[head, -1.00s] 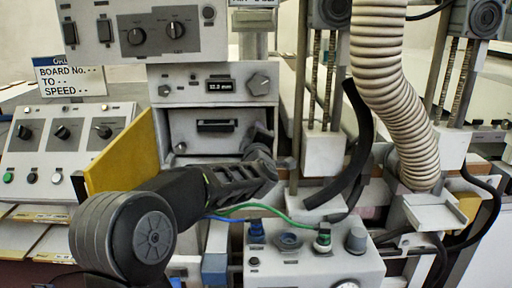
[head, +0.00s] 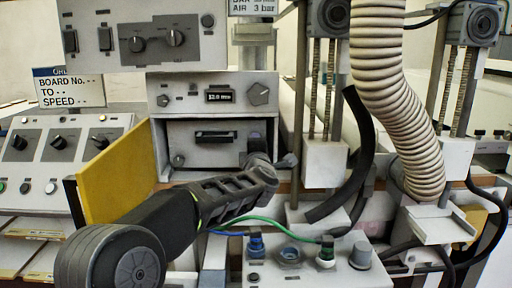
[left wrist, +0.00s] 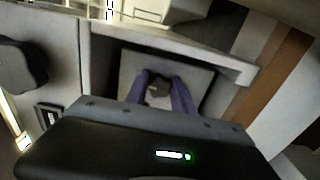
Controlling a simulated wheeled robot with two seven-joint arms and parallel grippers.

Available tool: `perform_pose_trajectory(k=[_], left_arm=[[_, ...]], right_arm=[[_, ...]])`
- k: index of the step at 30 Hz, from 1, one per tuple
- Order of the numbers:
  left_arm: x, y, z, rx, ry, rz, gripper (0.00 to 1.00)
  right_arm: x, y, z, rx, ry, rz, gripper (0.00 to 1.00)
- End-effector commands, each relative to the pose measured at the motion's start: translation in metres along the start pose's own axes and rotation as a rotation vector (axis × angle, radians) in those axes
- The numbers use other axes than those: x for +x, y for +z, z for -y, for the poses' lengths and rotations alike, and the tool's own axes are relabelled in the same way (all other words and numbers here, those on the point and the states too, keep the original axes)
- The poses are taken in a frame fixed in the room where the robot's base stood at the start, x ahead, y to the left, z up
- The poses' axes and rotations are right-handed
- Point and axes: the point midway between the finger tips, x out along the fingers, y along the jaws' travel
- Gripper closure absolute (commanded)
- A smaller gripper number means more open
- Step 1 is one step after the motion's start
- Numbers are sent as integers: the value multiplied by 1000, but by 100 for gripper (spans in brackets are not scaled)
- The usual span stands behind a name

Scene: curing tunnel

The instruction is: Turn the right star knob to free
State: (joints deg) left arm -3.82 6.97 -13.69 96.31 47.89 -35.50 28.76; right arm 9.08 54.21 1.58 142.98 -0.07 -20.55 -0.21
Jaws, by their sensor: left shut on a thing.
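My left gripper (head: 262,160) is at the right side of the grey front with the slot (head: 213,138), below the display unit. In the left wrist view its two purple-grey fingers (left wrist: 160,92) are shut around a small dark knob (left wrist: 158,89) in a square recess. In the head view the gripper hides this right knob, so its setting cannot be read there. A small left knob (head: 178,160) shows at the other side of the same front. My right gripper is not in view.
A yellow panel (head: 118,178) stands out at the left of the front. The display unit with a grey knob (head: 260,94) is above. A ribbed hose (head: 395,85) and black tube (head: 355,160) hang to the right. A connector box (head: 320,262) with cables is below.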

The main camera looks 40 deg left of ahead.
Motion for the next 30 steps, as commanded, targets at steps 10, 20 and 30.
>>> perform_pose_trajectory(k=[10, 20, 30], left_arm=[[0, 0, 1, 0, -1, 0, 52], [-1, 0, 0, 0, 0, 0, 49], [-41, 0, 0, -2, 1, 1, 49]], right_arm=[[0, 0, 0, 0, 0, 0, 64], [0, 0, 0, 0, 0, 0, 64], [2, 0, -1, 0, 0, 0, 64]])
